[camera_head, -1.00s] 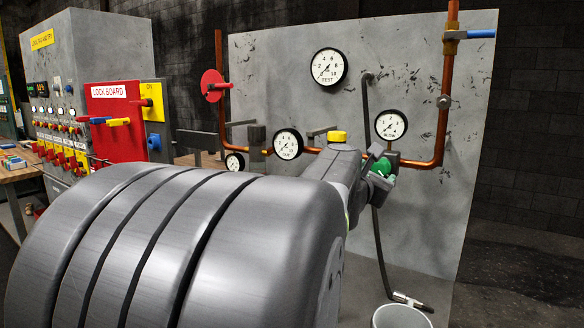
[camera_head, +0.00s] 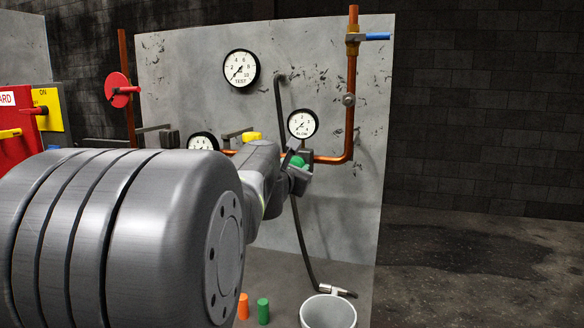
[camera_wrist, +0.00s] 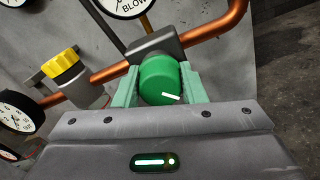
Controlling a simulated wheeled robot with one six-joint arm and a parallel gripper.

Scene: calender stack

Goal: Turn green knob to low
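The green knob (camera_wrist: 160,80) sits on a dark valve body (camera_wrist: 155,46) on the copper pipe, below the BLOW gauge (camera_head: 302,124). A short white mark on its face points right and slightly down in the wrist view. My gripper (camera_wrist: 164,86) has one pale green finger on each side of the knob, and both appear to press against it. In the head view my gripper (camera_head: 298,168) is at the knob (camera_head: 297,161), which my arm partly covers. No low label shows beside the knob.
A yellow knob (camera_wrist: 62,62) stands left on the same pipe. The TEST gauge (camera_head: 241,69) and a blue-handled valve (camera_head: 372,37) are on the panel. A hose (camera_head: 303,225) hangs below the knob. A white bucket (camera_head: 328,312) and orange and green cylinders are on the floor.

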